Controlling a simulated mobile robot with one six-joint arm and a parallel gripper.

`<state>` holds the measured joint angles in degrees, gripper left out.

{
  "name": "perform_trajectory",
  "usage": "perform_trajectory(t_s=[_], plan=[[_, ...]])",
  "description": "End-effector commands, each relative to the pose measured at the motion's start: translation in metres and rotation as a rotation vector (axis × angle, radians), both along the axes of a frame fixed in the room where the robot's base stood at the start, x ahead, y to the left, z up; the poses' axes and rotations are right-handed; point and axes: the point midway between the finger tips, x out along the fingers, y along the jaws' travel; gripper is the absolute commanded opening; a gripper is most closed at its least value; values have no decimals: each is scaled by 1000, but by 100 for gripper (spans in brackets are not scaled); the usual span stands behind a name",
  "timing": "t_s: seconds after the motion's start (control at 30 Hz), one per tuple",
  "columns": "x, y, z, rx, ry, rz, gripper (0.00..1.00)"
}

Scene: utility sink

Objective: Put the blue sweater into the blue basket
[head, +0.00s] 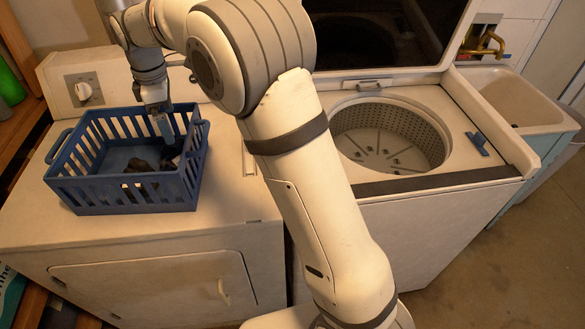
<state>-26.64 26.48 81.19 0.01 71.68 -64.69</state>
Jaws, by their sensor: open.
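The blue basket (122,194) stands on the white dryer top at the left, upright, with slatted sides. Dark, crumpled cloth (138,166) lies inside it, towards its right side. I cannot tell for sure whether this cloth is the blue sweater; no other sweater shows. My gripper (165,124) points down over the right back part of the basket, its fingers reaching in past the rim. It is open. A greyish-blue part shows at its tips, just above the dark cloth. I cannot tell whether it touches the cloth.
A top-loading washer (455,125) with its lid up stands at the right; its drum (385,136) looks empty. A small blue object (478,142) lies on its right edge. A sink (520,100) is beyond. The dryer top (225,190) is clear right of the basket.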

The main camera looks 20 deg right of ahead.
Motion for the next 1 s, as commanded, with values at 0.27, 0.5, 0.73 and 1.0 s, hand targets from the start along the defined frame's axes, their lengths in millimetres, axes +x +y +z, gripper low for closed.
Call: perform_trajectory(t_s=[0.27,0.5,0.73,1.0], plan=[[-58,-107,38,42,-63,-461,100],[-149,-196,41,99,-122,-960,100],[-235,-247,15,163,-168,-1379,100],[-275,-261,-6,200,-188,-1582,100]])
